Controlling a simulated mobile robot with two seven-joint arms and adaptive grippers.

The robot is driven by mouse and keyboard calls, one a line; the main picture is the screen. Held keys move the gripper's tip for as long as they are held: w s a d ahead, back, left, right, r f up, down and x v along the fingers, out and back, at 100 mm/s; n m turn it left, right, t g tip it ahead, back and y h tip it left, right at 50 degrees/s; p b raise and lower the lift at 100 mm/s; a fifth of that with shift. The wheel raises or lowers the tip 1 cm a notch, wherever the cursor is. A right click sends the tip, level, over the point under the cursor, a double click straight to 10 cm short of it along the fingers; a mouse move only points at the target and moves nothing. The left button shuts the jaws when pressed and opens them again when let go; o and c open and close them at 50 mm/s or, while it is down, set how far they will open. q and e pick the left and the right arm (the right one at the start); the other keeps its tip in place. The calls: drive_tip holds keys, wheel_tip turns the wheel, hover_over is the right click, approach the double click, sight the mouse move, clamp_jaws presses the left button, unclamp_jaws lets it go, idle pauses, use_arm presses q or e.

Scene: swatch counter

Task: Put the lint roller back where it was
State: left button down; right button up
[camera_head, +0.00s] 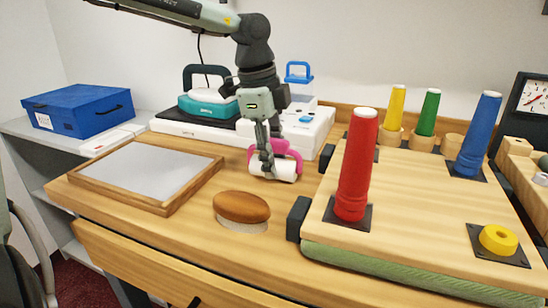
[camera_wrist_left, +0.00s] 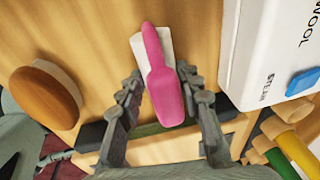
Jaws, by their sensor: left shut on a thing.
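The lint roller has a white roll (camera_head: 284,171) and a pink handle (camera_head: 290,152). In the head view it is at the middle of the wooden counter, in front of the white iron base. My left gripper (camera_head: 265,163) reaches down from above and is shut on the lint roller, with a finger hiding part of it. In the left wrist view the pink handle (camera_wrist_left: 166,92) lies between the two fingers of the gripper (camera_wrist_left: 163,98), with the white roll behind it. I cannot tell whether the roller touches the counter. My right gripper is not in view.
A wooden brush (camera_head: 241,207) and a framed grey tray (camera_head: 150,172) are on the counter at left. The white iron base (camera_head: 180,126) stands behind. A raised peg board (camera_head: 415,205) with a red cone (camera_head: 356,165) stands at right. Bare counter lies between brush and board.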

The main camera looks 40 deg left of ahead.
use_arm(q)
drive_tip(key=c, duration=1)
unclamp_jaws()
drive_tip(key=r, duration=0.4)
drive_tip(key=s+r, duration=0.1)
drive_tip(key=r, duration=0.3)
drive_tip(key=a+r, duration=0.1)
drive_tip(key=r, duration=0.3)
drive_tip(key=shift+s+a+r, duration=0.1)
drive_tip(key=shift+s, duration=0.3)
